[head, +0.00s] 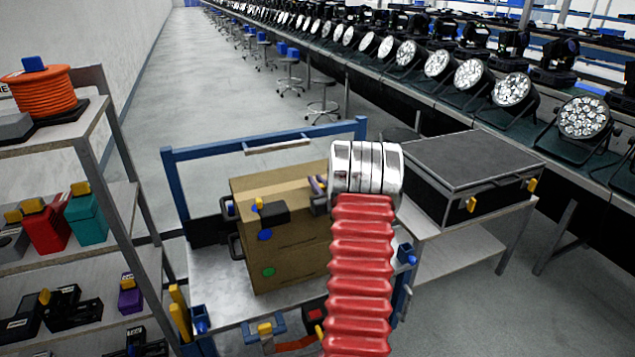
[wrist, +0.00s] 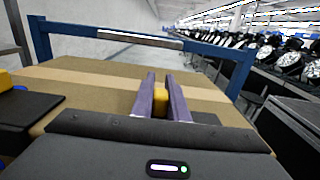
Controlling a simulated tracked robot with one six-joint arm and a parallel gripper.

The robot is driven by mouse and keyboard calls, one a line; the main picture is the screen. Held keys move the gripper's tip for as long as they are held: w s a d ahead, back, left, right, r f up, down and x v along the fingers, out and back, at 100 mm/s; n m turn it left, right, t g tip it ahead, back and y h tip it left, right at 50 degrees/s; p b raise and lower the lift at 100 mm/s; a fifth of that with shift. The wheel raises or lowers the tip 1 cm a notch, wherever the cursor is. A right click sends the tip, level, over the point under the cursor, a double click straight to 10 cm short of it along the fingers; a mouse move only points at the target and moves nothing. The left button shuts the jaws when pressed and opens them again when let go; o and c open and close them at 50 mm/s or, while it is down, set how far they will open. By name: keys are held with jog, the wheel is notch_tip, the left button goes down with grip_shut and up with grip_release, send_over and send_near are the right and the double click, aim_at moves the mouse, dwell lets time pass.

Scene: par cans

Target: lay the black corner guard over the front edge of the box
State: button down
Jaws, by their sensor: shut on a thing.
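The cardboard box (head: 292,248) stands on a cart, its brown top with a lighter tape strip also filling the wrist view (wrist: 90,78). My gripper (head: 318,184) is at the box's top near edge, right of its middle. In the wrist view its two purple fingers (wrist: 160,80) are shut on a yellow tab of a black corner guard (wrist: 206,117). Dark parts of that guard show either side of the fingers; my gripper's body hides the rest. It is at the edge, but I cannot tell whether it touches the box.
Another black piece (head: 274,214) with a yellow tab sits on the box's edge to the left. The cart's blue rail (head: 265,143) stands behind the box. A black case (head: 465,170) is at right, a shelf (head: 55,127) at left. Open floor lies beyond.

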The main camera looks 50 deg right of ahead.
jog(key=c, duration=1.7)
grip_release()
jog(key=shift+o, duration=0.2)
jog(key=shift+s, duration=0.1)
jog(key=v, duration=1.3)
jog(key=shift+s+a, duration=0.2)
